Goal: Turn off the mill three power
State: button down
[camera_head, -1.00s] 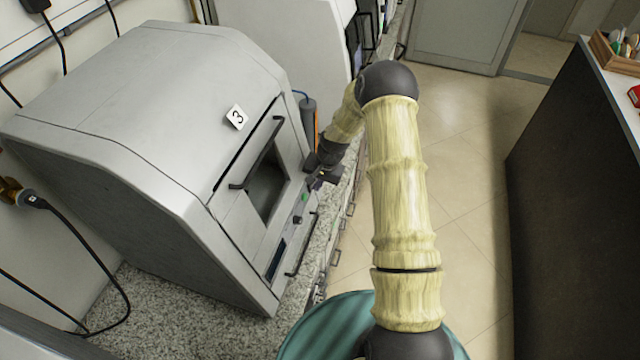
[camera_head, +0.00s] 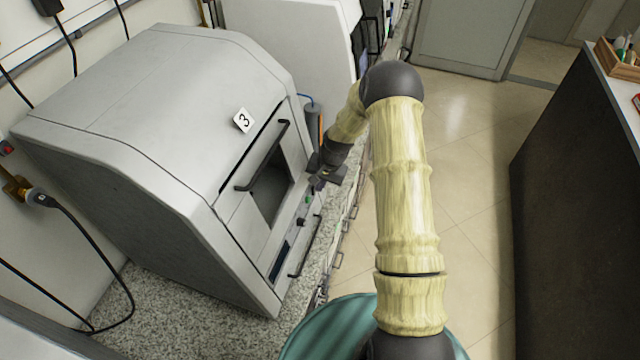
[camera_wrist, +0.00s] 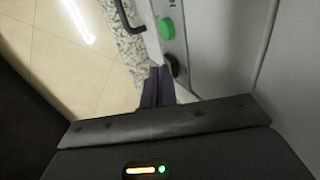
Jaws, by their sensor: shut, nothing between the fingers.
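Mill three (camera_head: 160,120) is a large grey machine with a "3" label (camera_head: 243,119) on its sloped front. Its front panel carries a green button (camera_head: 307,199) and a dark knob (camera_head: 301,221). In the wrist view the green button (camera_wrist: 166,28) and a black knob (camera_wrist: 172,66) sit on the light panel edge. My gripper (camera_head: 318,182) is at the right end of that panel. In the wrist view its dark fingers (camera_wrist: 157,88) are together and empty, close beside the black knob; I cannot tell whether they touch it.
The mill stands on a speckled counter (camera_head: 135,300), with a black handle (camera_head: 262,157) on its door. A second pale machine (camera_head: 290,45) stands behind it. A dark cabinet (camera_head: 570,190) is at the right, with open floor (camera_head: 465,200) between.

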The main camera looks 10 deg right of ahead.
jog(key=s+d+r+b, duration=0.3)
jog(key=s+d+r, duration=0.1)
jog(key=d+r, duration=0.4)
jog(key=shift+s+r+b, duration=0.15)
jog(key=shift+s+b, duration=0.2)
jog(key=shift+b, duration=0.05)
dwell(0.4)
jog(key=s+a+r+n, duration=0.2)
jog(key=s+r, duration=0.1)
jog(key=s, duration=0.4)
jog(key=s+a+r+n+h, duration=0.1)
jog(key=s+a+r+n, duration=0.1)
jog(key=s, duration=0.5)
jog(key=s+a+r+n+t+h, duration=0.1)
jog(key=s+a+r+n, duration=0.1)
jog(key=s+a+r, duration=0.2)
jog(key=s+r, duration=0.2)
jog(key=s, duration=0.1)
jog(key=shift+s+r, duration=0.1)
